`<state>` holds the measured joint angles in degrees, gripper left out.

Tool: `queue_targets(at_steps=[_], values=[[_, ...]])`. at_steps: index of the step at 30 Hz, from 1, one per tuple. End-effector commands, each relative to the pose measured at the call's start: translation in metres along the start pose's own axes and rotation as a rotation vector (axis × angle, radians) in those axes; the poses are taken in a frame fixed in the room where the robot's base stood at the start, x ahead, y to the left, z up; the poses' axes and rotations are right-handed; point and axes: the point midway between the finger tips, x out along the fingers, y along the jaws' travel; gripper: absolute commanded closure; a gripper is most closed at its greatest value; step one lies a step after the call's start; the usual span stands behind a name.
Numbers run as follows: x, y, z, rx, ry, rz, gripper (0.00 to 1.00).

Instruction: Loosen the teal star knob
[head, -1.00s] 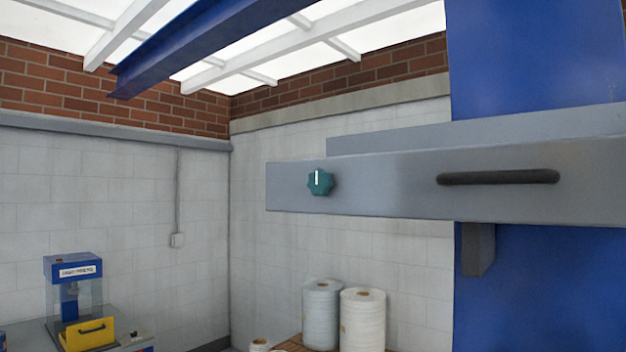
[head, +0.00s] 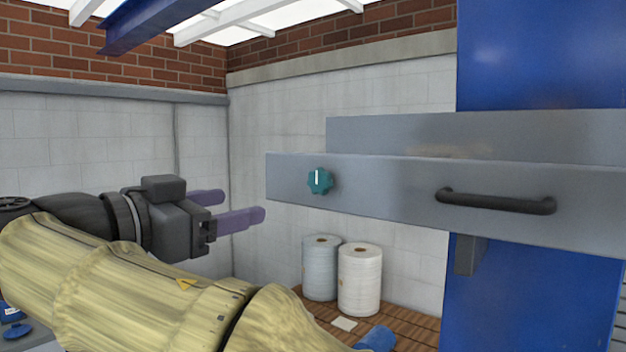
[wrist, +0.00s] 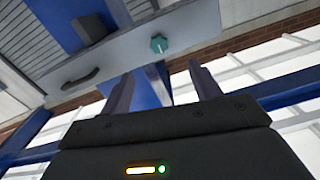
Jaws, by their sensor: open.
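The teal star knob (head: 319,181) sits on the front face of a grey horizontal beam (head: 380,190), near its left end. A white mark on the knob stands about upright in the head view. The knob also shows in the wrist view (wrist: 158,44), beyond the fingers and between their lines. My gripper (head: 240,207) is open and empty, with two purple fingers. It is left of the beam's end in the head view and apart from the knob. Its fingers also show in the wrist view (wrist: 160,85).
A black bar handle (head: 496,202) is on the beam right of the knob. A blue column (head: 540,60) stands behind the beam. White rolls (head: 360,280) stand on a wooden pallet (head: 410,322) below. White block walls are behind.

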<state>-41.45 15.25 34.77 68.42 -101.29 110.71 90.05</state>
Motion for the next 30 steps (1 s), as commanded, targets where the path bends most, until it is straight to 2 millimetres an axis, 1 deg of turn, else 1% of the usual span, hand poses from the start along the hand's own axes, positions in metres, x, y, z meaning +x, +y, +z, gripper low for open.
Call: queue_targets(at_steps=[1,3,12,16,20,23,30], values=[[-0.005,0.001,-0.008,0.039,0.008,0.006,0.37],[-0.007,0.003,-0.012,0.068,0.015,0.014,0.37],[-0.006,0.004,-0.011,0.066,0.017,0.016,0.37],[0.0,0.004,-0.012,0.065,0.018,0.017,0.37],[0.013,0.004,-0.013,0.063,0.019,0.019,0.37],[0.025,0.005,-0.013,0.063,0.018,0.02,0.37],[0.06,0.005,-0.015,0.062,0.019,0.019,0.37]])
